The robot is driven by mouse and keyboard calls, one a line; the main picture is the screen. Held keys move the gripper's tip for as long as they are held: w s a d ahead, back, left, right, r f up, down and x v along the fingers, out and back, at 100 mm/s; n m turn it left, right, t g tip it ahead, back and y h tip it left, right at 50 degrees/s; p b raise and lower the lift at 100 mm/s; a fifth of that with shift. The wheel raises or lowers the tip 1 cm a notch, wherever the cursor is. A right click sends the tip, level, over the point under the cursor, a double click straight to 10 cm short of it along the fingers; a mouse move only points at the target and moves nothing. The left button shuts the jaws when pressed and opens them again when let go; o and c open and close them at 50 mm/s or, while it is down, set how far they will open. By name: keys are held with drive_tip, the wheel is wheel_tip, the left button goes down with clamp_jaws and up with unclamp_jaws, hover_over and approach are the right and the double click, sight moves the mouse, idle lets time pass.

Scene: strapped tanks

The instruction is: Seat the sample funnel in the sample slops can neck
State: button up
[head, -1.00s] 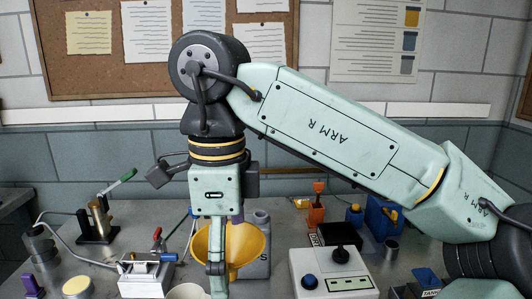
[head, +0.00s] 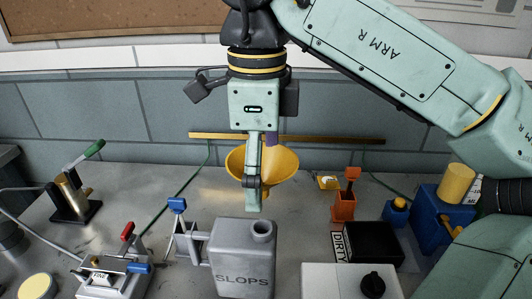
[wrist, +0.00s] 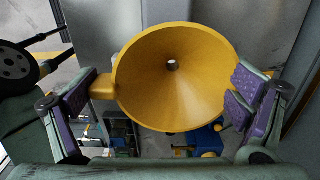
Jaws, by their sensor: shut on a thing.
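The yellow sample funnel (head: 280,166) is in my gripper (head: 255,182), wide mouth up, raised above the bench. The funnel is apart from the neck. Its lower end is hidden behind a finger.
A blue-knobbed valve fitting (head: 178,215) is beside the can on the left. A white box with a black knob (head: 350,283) stands at front right. An orange holder (head: 344,205) and a blue jug (head: 432,210) are further right. A brass rail (head: 330,140) runs behind.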

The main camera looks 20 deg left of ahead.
drive_tip(key=shift+s, duration=0.2)
drive_tip(key=shift+w+f+b, duration=0.1)
drive_tip(key=shift+f+b, duration=1.9)
drive_tip(key=shift+f, duration=0.95)
drive_tip(key=shift+f+b, duration=0.75)
drive_tip(key=shift+f, duration=0.55)
drive_tip(key=o, duration=0.9)
drive_tip(key=shift+c, duration=0.2)
wheel_tip(320, 180, up, 8)
drive_tip(key=shift+f, duration=0.25)
